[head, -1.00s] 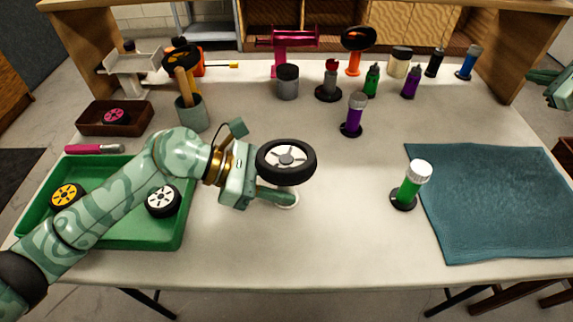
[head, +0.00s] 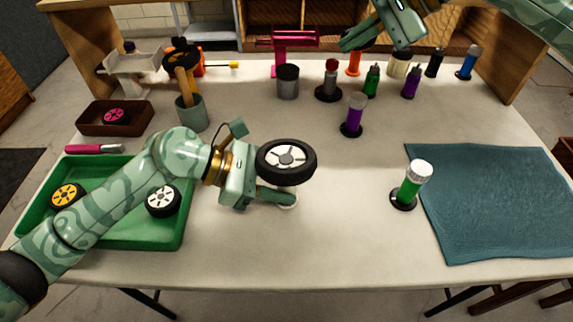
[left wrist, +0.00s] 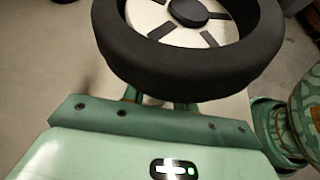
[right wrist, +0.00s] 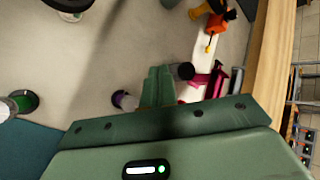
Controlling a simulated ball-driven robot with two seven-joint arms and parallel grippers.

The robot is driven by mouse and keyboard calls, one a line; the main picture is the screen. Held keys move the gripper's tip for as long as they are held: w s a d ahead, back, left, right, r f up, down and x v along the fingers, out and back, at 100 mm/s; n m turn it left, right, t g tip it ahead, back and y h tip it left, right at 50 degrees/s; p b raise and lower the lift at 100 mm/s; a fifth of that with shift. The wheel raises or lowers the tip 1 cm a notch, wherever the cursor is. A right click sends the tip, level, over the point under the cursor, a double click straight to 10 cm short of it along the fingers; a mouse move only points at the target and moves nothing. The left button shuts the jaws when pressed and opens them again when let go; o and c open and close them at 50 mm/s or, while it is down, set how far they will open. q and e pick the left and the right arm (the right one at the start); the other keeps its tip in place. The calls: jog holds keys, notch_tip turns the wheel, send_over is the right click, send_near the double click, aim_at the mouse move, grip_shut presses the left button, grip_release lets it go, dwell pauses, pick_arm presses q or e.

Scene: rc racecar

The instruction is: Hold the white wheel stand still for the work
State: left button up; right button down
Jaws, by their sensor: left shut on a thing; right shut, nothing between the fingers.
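The white wheel stand (head: 290,204) is on the table, mostly hidden under a black wheel with a white hub (head: 286,159). Only part of its pale base shows in the head view. My left gripper (head: 279,197) is shut on the stand just below the wheel. The same wheel (left wrist: 190,60) fills the top of the left wrist view and hides the grip. My right gripper (head: 352,41) is shut and empty, above the back of the table in front of the orange stand. Its closed fingers (right wrist: 158,82) show in the right wrist view.
A green tray (head: 120,240) with two wheels lies at the left. A green bottle with a white top (head: 411,184) stands by a teal mat (head: 490,205) at the right. A purple bottle (head: 354,115) and several other bottles stand behind. The table's middle front is clear.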

jog(key=s+a+r+n+g+h, duration=0.1)
jog(key=s+a+n+g+h, duration=0.15)
jog(key=s+a+n, duration=0.5)
jog(key=n+t+h, duration=0.1)
jog(key=n+h, duration=0.1)
jog(key=h, duration=0.4)
send_near(287, 170)
jog(key=shift+s+a+r+m, duration=0.1)
jog(key=shift+s+r+m, duration=0.15)
jog(key=shift+r, duration=0.15)
jog(key=shift+w+f, duration=0.1)
jog(key=shift+w+f, duration=0.15)
jog(key=shift+f, duration=1.55)
jog(key=shift+w+f, duration=0.2)
jog(key=shift+f, duration=1.5)
